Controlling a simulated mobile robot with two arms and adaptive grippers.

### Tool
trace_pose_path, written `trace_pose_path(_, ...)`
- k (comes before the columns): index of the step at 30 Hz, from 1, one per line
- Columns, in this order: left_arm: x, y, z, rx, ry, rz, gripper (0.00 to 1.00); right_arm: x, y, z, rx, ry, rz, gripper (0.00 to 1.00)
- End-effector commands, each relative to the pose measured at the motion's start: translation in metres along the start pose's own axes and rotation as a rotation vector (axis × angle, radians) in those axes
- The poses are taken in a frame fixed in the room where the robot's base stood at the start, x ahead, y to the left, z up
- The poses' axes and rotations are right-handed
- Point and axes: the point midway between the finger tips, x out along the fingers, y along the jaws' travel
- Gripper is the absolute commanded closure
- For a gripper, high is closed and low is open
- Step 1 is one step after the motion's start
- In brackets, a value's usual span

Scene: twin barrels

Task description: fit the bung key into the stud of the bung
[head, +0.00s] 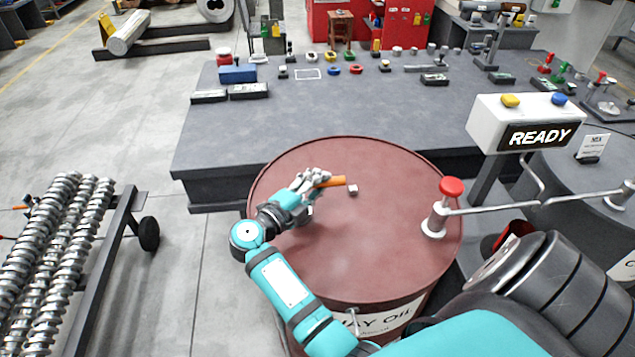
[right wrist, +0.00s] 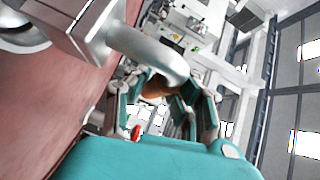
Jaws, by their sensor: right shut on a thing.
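The bung key has an orange handle (head: 336,182), held over the top of the dark red barrel (head: 350,245). My right gripper (head: 315,180) is shut on this handle. In the right wrist view, the fingers (right wrist: 165,100) close around the orange handle (right wrist: 156,88), and a curved silver shank (right wrist: 145,48) runs to a squared metal block (right wrist: 75,28). A round grey fitting (right wrist: 20,35), perhaps the bung, shows at the upper left over the red lid. My left gripper is out of view.
A red-capped post (head: 437,215) stands on the barrel's right side, with a rod running right. A white box reading READY (head: 520,122) stands beyond it. A grey table (head: 330,110) with small items lies behind. A rack of metal screws (head: 65,235) is at left.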

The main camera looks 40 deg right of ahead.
Motion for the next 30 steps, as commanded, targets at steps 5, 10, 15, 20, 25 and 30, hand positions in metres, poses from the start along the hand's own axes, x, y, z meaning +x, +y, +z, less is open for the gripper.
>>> trace_pose_path(5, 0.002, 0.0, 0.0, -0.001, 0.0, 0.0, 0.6, 0.0, 0.001, 0.001, 0.002, 0.0, -0.002, 1.0)
trace_pose_path(10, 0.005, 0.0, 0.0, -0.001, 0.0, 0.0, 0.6, 0.0, 0.005, 0.001, 0.002, 0.0, -0.001, 1.0)
trace_pose_path(15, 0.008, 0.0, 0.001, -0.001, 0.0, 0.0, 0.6, 0.0, 0.009, 0.002, 0.002, 0.0, -0.001, 1.0)
trace_pose_path(20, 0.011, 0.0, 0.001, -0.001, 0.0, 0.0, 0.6, 0.001, 0.013, 0.003, 0.002, 0.0, -0.002, 1.0)
trace_pose_path(25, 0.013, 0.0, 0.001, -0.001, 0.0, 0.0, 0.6, 0.001, 0.017, 0.004, 0.002, 0.0, -0.002, 1.0)
trace_pose_path(30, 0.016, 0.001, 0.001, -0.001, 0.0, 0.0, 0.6, 0.002, 0.021, 0.004, 0.002, 0.0, -0.002, 1.0)
